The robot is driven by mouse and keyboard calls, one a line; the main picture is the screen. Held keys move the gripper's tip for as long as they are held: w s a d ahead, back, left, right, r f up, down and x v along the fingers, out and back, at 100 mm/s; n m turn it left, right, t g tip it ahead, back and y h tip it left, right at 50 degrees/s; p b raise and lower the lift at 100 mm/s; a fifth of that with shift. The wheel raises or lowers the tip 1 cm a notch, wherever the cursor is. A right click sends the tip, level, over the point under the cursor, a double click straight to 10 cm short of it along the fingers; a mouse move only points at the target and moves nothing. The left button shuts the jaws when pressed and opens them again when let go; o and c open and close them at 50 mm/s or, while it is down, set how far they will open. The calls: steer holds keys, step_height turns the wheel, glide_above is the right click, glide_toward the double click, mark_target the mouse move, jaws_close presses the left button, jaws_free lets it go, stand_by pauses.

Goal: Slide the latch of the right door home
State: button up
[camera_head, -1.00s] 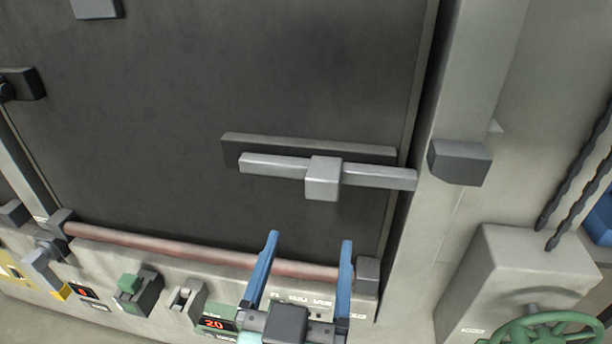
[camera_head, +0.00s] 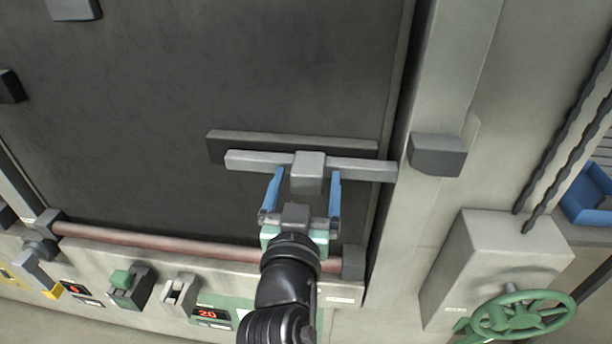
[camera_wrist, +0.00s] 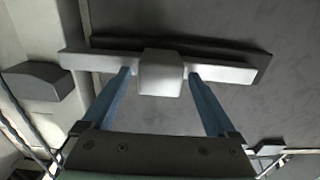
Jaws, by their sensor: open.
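The latch is a light grey horizontal bar (camera_head: 365,169) with a square block-shaped knob (camera_head: 308,170) at its middle, on a dark backplate (camera_head: 228,143) on the dark door (camera_head: 200,70). The bar's right end reaches close to the door frame, left of a dark grey keeper block (camera_head: 437,156). My gripper (camera_head: 306,175) is open, with one blue finger on each side of the knob. In the wrist view, the knob (camera_wrist: 161,74) sits between the fingertips (camera_wrist: 158,72), with small gaps. The keeper (camera_wrist: 38,80) shows at the left there.
A reddish horizontal rail (camera_head: 150,242) runs below the latch. A control ledge with a green switch (camera_head: 121,279), a white lever (camera_head: 180,292) and a red display (camera_head: 208,314) lies below. A green handwheel (camera_head: 522,314) stands at the lower right.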

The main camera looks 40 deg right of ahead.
jaws_close()
stand_by(0.5)
